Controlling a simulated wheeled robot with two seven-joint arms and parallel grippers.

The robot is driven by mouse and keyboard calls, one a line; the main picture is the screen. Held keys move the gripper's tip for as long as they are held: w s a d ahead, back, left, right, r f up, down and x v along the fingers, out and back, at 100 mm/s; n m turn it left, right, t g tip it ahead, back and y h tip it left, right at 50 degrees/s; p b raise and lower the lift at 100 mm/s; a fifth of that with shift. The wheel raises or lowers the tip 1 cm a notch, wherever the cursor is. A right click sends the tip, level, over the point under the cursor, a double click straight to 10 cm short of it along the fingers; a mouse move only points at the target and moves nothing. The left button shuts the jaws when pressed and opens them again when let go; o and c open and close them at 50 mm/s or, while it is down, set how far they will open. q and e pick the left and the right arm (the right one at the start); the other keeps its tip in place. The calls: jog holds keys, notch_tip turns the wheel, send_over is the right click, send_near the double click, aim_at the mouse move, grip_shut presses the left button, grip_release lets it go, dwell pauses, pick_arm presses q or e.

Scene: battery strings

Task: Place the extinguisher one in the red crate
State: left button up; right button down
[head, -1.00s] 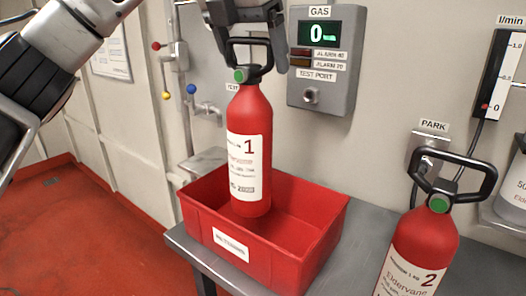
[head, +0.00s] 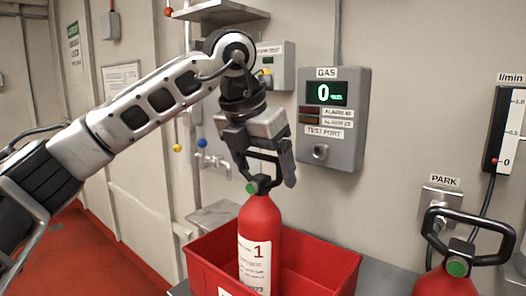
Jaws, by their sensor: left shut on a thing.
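Extinguisher 1 (head: 259,228), a red bottle with a white label and a black handle, stands upright within the red crate (head: 333,268) in the head view. Its lower end is hidden behind the crate's front wall and the picture edge, so I cannot tell whether it touches the crate floor. My left gripper (head: 268,178) points down above it and is shut on its black handle. My right gripper is not in view.
Extinguisher 2 (head: 446,285) stands at the lower right, near the PARK bracket (head: 441,208). The gas panel (head: 334,120) is on the wall behind the crate. A pipe with a tap (head: 212,160) is at the crate's back left.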

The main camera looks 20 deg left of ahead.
pick_arm(q)
jog(key=shift+f, duration=0.45)
jog(key=o, duration=1.6)
jog(key=shift+f, duration=0.4)
jog(key=o, duration=0.3)
jog(key=shift+r, duration=0.1)
jog(key=shift+o, duration=0.2)
jog(key=v, duration=1.2)
jog(key=shift+s, duration=0.1)
